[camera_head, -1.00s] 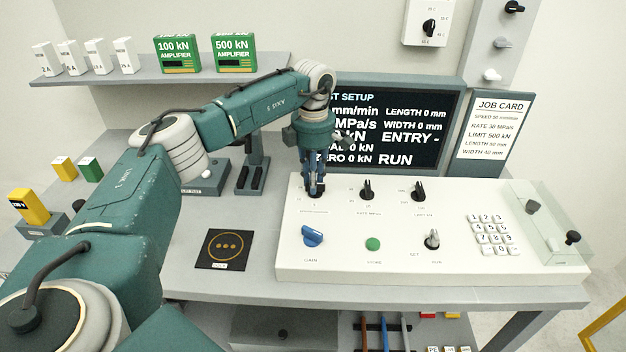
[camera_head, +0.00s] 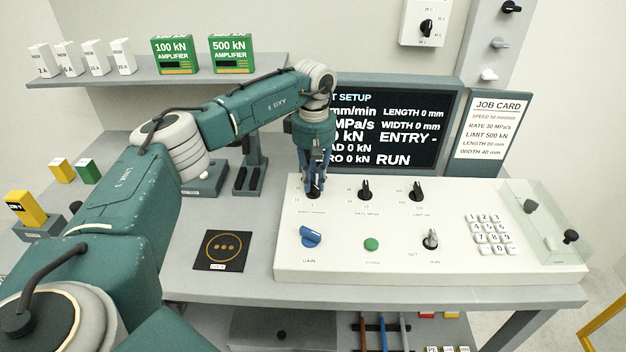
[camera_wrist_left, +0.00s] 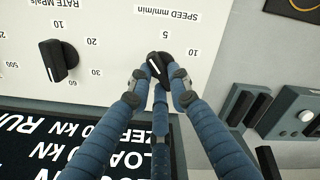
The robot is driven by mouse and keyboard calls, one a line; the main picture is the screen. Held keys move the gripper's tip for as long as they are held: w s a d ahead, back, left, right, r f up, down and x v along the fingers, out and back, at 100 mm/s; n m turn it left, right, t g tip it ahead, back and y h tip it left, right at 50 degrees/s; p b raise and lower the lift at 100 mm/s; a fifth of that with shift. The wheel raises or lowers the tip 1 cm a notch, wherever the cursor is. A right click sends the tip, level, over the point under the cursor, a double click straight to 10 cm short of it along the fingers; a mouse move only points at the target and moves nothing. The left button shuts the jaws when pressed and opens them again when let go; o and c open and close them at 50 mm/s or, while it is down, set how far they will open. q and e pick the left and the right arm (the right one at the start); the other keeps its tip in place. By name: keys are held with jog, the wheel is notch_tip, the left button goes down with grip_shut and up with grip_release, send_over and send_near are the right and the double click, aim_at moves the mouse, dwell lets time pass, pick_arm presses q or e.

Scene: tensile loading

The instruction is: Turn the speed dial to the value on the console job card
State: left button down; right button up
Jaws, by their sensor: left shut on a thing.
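The speed dial (camera_wrist_left: 158,64) is a black knob with a white line, below the lettering "SPEED mm/min", which is upside down in the left wrist view. Marks 5 and 10 show beside it; other marks are hidden by the fingers. My left gripper (camera_wrist_left: 159,76) is shut on the dial; in the head view, the gripper (camera_head: 315,192) points down at the back left of the white console (camera_head: 450,262). The job card (camera_head: 488,130) stands behind the console and reads speed 50 mm/min. My right gripper is not in view.
The rate dial (camera_head: 365,189) and another black dial (camera_head: 416,190) stand to the right of my gripper. The screen (camera_head: 410,130) rises close behind, partly hidden by my arm. A blue gain knob (camera_head: 311,237) and green button (camera_head: 371,244) lie nearer the front.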

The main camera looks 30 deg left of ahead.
pick_arm(q)
jog(key=m, duration=0.4)
jog(key=shift+w+d+r+m, duration=0.1)
jog(key=shift+w+r+m, duration=0.1)
jog(key=shift+m, duration=0.1)
jog(key=shift+d+m, duration=0.1)
jog(key=shift+m, duration=1.4)
jog(key=c, duration=1.6)
grip_release()
jog(key=shift+c, duration=0.2)
jog(key=shift+o, duration=0.3)
jog(key=shift+s, duration=0.15)
jog(key=shift+f, duration=0.1)
